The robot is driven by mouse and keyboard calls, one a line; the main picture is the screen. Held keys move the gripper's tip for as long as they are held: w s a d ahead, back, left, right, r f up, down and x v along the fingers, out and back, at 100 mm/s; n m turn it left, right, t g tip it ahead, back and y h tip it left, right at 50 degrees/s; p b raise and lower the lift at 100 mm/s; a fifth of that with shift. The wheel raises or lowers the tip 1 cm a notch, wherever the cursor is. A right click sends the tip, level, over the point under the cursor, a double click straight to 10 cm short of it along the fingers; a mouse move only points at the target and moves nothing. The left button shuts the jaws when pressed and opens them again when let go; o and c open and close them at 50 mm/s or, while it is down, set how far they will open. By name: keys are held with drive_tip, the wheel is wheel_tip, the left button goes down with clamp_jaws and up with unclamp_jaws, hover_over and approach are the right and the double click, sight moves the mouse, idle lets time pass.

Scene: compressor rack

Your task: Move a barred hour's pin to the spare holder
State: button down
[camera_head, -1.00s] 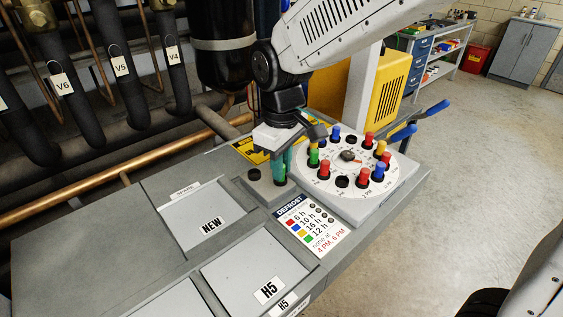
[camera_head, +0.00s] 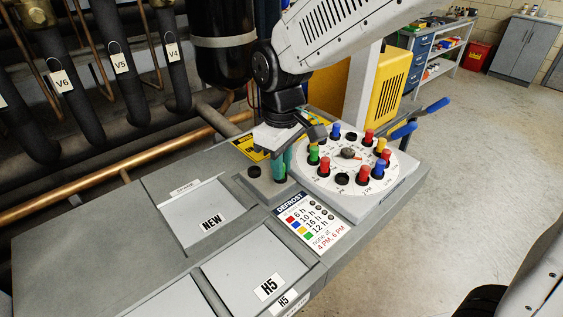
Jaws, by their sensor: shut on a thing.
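My gripper (camera_head: 280,177) points down over the grey spare holder block (camera_head: 266,195), with its teal fingers close together. It is shut on a pin, mostly hidden between the fingers; I cannot tell its colour or whether it is seated. An empty dark socket (camera_head: 254,171) shows to the left of the fingers. The white round timer dial (camera_head: 348,188) stands to the right. It carries red (camera_head: 362,175), blue (camera_head: 379,170), yellow (camera_head: 381,145) and green (camera_head: 314,154) pins around a central knob (camera_head: 348,153). One front socket (camera_head: 341,179) is empty.
The DEFROST card (camera_head: 314,222) lists colours with hours and reads "none at 4 PM, 6 PM". Trays marked NEW (camera_head: 185,215) and H5 (camera_head: 240,262) lie in front. Dark pipes (camera_head: 113,85) and a yellow machine (camera_head: 391,85) stand behind.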

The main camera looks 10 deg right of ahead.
drive_tip(key=c, duration=1.3)
unclamp_jaws()
drive_tip(key=shift+o, duration=0.2)
wheel_tip(320, 180, up, 8)
drive_tip(key=shift+f, duration=0.1)
drive_tip(key=s+d+m+t, duration=0.1)
drive_tip(key=s+d+m, duration=0.8)
drive_tip(key=s+d, duration=1)
drive_tip(key=shift+s+d+m, duration=0.15)
drive_tip(key=shift+d+m, duration=0.25)
drive_tip(key=shift+d, duration=0.4)
